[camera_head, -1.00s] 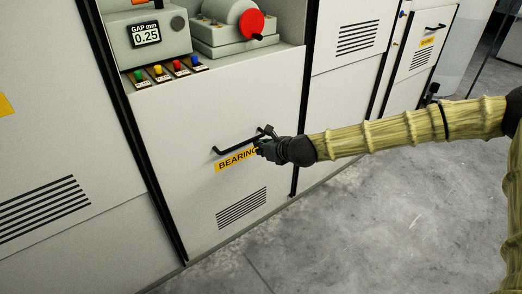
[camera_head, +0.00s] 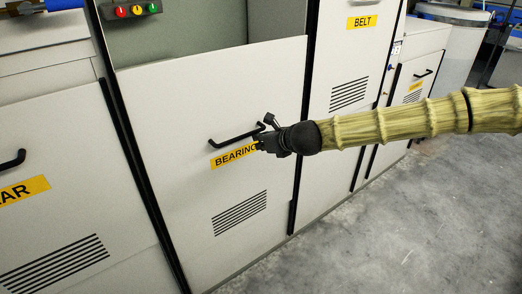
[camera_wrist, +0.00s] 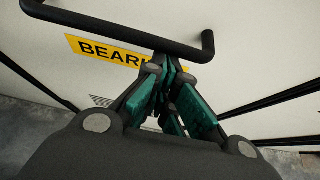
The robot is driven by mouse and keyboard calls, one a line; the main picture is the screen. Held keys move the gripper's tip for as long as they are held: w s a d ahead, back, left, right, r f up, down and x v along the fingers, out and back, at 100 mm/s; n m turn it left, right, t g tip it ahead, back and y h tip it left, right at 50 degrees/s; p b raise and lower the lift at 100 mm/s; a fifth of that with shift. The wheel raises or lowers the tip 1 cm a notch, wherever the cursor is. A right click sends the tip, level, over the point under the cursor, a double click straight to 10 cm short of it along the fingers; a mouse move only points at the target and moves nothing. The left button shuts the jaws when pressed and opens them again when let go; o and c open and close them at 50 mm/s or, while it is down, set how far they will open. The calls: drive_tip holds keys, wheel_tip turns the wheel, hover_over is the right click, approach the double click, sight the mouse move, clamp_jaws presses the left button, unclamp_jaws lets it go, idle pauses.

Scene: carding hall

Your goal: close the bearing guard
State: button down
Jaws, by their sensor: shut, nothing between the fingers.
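The bearing guard (camera_head: 180,135) is a flat off-white panel with a black bar handle (camera_head: 236,138), a yellow "BEARING" label (camera_head: 234,156) and vent slots. It stands between black upright rails, with an open grey recess (camera_head: 215,36) above its top edge. My gripper (camera_head: 262,141) is at the right end of the handle, partly covering the label. In the wrist view, my gripper's green-padded fingers (camera_wrist: 168,78) are closed together just under the handle bar (camera_wrist: 125,32). Their tips overlap the bar in the picture; I cannot tell whether they touch it.
Bare concrete floor (camera_head: 400,220) lies open at lower right.

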wheel_tip(320, 180, up, 37)
drive_tip(key=p, duration=2.1)
drive_tip(key=shift+r, duration=0.15)
drive_tip(key=shift+w+r, duration=0.1)
